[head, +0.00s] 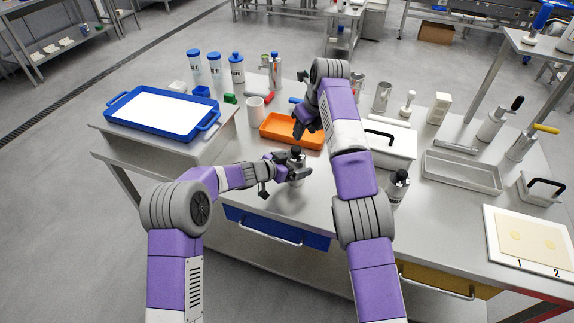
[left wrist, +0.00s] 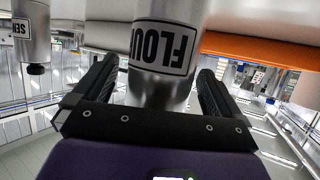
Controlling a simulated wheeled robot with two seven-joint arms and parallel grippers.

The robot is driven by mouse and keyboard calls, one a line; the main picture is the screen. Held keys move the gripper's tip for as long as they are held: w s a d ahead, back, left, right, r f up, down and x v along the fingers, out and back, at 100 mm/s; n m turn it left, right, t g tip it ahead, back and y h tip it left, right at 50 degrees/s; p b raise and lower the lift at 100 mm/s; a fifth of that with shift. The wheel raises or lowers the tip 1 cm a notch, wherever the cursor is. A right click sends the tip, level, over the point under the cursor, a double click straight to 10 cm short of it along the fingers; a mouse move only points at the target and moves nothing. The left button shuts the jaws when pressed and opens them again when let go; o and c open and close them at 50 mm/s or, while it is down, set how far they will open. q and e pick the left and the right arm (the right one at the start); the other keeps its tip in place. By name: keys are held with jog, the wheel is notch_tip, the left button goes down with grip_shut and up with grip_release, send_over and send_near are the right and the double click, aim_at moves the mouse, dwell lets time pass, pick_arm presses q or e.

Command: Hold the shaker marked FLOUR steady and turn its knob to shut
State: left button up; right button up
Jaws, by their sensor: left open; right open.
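The metal shaker marked FLOUR (left wrist: 158,88) stands between the fingers of my left gripper (left wrist: 156,70) in the left wrist view. Its label appears upside down there, and its top is out of that view. In the head view the shaker (head: 297,184) stands near the table's front edge, partly hidden by my left gripper (head: 292,170). The left fingers are open on either side of the shaker. Its dark knob (head: 296,150) shows above the gripper; its setting is too small to tell. My right gripper (head: 304,126) is open and empty beyond it, over the orange tray.
An orange tray (head: 278,141) lies behind the shaker. Another metal shaker (head: 397,190) with a black top stands right of my right arm. A second labelled shaker (left wrist: 32,35) shows in the left wrist view. A white mug (head: 255,112) and blue tray (head: 207,130) are at left.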

pick_arm(q)
jog(key=shift+w+d+f, duration=0.1)
jog(key=shift+w+d, duration=0.05)
jog(key=c, duration=1.3)
